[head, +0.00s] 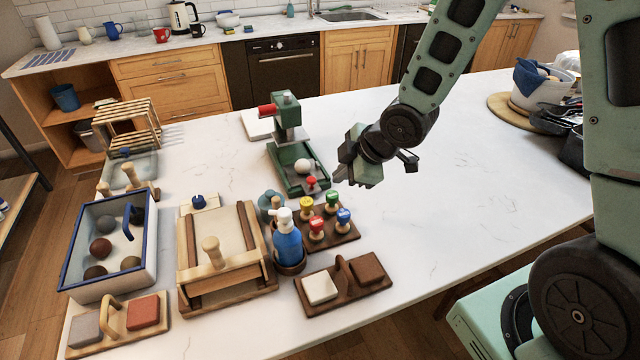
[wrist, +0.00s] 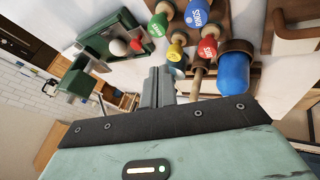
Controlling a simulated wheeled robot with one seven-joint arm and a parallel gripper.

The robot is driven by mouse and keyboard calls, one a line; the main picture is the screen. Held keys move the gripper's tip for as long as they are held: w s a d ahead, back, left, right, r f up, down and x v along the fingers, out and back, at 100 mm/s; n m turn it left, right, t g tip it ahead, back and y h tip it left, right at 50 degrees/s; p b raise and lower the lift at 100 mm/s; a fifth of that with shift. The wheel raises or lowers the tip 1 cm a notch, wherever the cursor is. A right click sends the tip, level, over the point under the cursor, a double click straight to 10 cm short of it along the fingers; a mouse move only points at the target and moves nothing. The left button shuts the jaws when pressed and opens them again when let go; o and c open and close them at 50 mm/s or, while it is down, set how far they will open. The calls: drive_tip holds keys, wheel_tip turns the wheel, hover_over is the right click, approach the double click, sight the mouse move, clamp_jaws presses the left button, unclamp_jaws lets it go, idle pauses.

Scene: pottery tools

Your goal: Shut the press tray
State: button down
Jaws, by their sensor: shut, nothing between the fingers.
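The green press (head: 287,120) stands near the middle of the table, with a red handle at its upper left. Its green tray (head: 293,180) extends forward from under the press head, so it stands open. A white ball (head: 303,166) lies in the tray and a red knob (head: 311,182) is at its front end. The wrist view shows the tray (wrist: 105,32), ball (wrist: 118,47) and red knob (wrist: 135,45) too. My gripper (head: 338,176) is shut and empty, just right of the tray's front end, apart from it. Its fingers (wrist: 158,72) show in the wrist view.
Stamps with coloured tops (head: 325,218) stand in a wooden rack in front of the tray. A blue bottle (head: 287,243) stands left of them. A wooden board with two blocks (head: 343,278) lies nearer.

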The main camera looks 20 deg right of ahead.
drive_tip(key=p+x, duration=0.1)
drive_tip(key=x, duration=0.8)
drive_tip(key=shift+a, duration=0.1)
drive_tip(key=w, duration=0.1)
drive_tip(key=w+p, duration=0.2)
drive_tip(key=shift+w+d+f, duration=0.15)
drive_tip(key=shift+d+f, duration=0.1)
drive_tip(key=shift+f, duration=0.05)
drive_tip(key=shift+w+f+p, duration=0.2)
drive_tip(key=shift+w+p, duration=0.15)
drive_tip(key=shift+w, duration=0.1)
